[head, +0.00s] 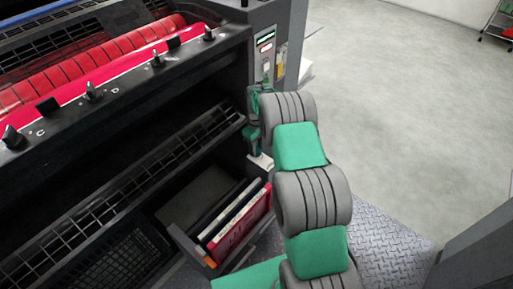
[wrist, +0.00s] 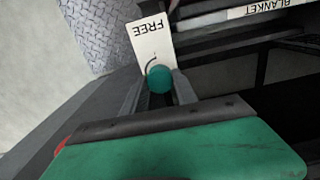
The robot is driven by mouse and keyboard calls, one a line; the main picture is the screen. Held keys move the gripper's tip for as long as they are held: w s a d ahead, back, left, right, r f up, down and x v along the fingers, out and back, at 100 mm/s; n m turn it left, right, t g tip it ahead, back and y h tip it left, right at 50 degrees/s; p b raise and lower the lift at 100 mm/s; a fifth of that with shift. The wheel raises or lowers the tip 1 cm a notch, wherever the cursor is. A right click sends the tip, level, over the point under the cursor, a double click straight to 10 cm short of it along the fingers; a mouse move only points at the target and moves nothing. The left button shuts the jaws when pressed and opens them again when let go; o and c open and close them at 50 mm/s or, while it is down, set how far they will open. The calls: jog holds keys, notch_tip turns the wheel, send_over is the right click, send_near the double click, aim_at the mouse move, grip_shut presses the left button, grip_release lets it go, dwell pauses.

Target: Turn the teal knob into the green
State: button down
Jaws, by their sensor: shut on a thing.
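The teal knob (wrist: 160,77) shows in the wrist view as a small round end between the two fingers of my gripper (wrist: 159,92), which is shut on it. A white plate (wrist: 150,42) lies just beyond the knob. It carries the word FREE, upside down in this view, and a dark curved mark. I cannot make out a green zone on it. In the head view my gripper (head: 256,142) is at the right end of the press's front, below the control column, and my arm hides the knob there.
The dark press (head: 120,130) fills the left, with red rollers (head: 90,65) on top. A BLANKET label (wrist: 273,9) shows on the press. Grey floor (head: 400,100) is free to the right.

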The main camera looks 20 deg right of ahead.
aim_at(257, 149)
dwell(0.3)
jog(key=c, duration=1)
grip_release()
jog(key=shift+o, duration=0.2)
notch_tip(257, 149, up, 8)
jog(key=shift+f+p, duration=0.1)
jog(key=shift+p, duration=0.6)
